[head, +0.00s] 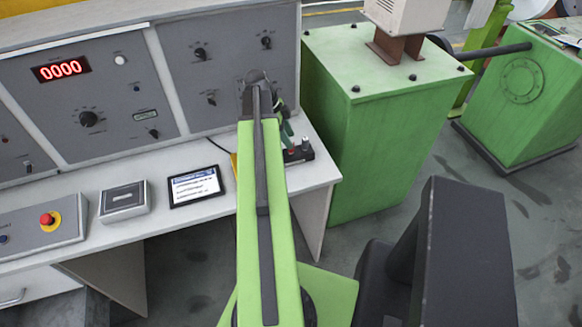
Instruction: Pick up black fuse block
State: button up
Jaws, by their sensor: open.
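A small black block with red and light details on top, which looks like the black fuse block (298,156), lies near the right end of the white desk. Its left part is hidden behind my green arm. My gripper (287,133) shows only in part past the far end of the arm, just above and behind the block. Its jaws are open. Whether a finger touches the block cannot be told from this view.
The desk (222,212) also bears a tablet (195,186), a grey box (124,201) and a panel with a red emergency button (47,219). An upright control panel (190,90) stands behind. A green machine cabinet (375,125) stands close to the right.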

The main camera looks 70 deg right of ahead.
aim_at(294, 153)
jog(key=b+x, duration=0.2)
jog(key=w+b+x, duration=0.1)
jog(key=b+x, duration=0.2)
jog(key=shift+a+f, duration=0.15)
jog(key=shift+f, duration=0.25)
jog(key=shift+s+f, duration=0.1)
jog(key=shift+r, duration=0.2)
grip_shut()
dwell(0.8)
